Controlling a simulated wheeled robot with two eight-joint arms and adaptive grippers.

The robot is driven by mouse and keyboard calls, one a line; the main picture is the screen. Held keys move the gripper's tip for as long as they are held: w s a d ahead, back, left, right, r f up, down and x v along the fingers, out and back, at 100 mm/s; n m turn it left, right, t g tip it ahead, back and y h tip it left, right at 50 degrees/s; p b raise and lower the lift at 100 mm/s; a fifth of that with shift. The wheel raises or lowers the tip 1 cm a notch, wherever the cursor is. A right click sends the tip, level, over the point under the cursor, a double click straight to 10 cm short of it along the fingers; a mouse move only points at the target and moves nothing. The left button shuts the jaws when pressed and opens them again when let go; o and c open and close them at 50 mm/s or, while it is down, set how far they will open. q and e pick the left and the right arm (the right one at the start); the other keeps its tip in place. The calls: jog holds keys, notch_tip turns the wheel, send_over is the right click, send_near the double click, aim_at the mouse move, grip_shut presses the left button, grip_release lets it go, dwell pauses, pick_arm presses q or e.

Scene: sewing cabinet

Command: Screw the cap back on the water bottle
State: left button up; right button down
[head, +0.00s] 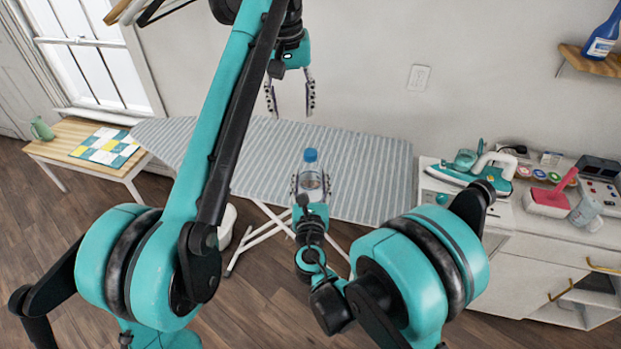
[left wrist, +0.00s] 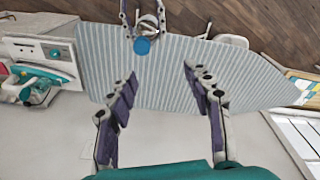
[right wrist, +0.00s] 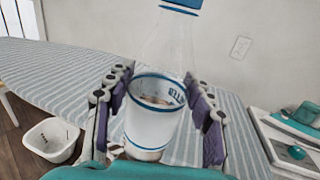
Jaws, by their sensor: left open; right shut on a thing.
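The clear water bottle (head: 312,181) stands upright in my right gripper (head: 311,186), which is shut around its body above the ironing board. The right wrist view shows the bottle (right wrist: 152,125) close up between the fingers (right wrist: 157,95), with its neck reaching the top edge. A blue cap (head: 311,155) sits at the top of the bottle; I cannot tell how tightly it is seated. My left gripper (head: 290,97) is open and empty, higher up and apart from the bottle. In the left wrist view the cap (left wrist: 142,46) shows beyond the open left fingers (left wrist: 158,85).
The striped ironing board (head: 370,170) spreads below, with its bare top clear. On the right a white cabinet holds an iron (head: 470,168) and a pink-handled thing (head: 550,197). A wooden table (head: 75,140) stands at the left. A wall shelf (head: 590,62) is at upper right.

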pick_arm(q)
jog(key=s+a+f+t, duration=0.2)
jog(key=s+a+f, duration=0.2)
jog(key=s+f, duration=0.3)
jog(key=s+a+f+t, duration=0.2)
jog(key=s+a+f, duration=0.3)
jog(key=s+f, duration=0.3)
jog(key=s+a+f+m+t, duration=0.1)
jog(key=s+a+f, duration=0.4)
jog(key=f, duration=0.5)
jog(key=s, duration=0.2)
jog(key=shift+s+f+t, duration=0.15)
jog(key=shift+s+t, duration=0.15)
jog(key=shift+t, duration=0.1)
pick_arm(e)
jog(key=w+d, duration=0.2)
jog(key=d, duration=0.7)
jog(key=w+d, duration=0.2)
jog(key=d, duration=0.7)
jog(key=shift+w, duration=0.3)
jog(key=shift+a, duration=0.1)
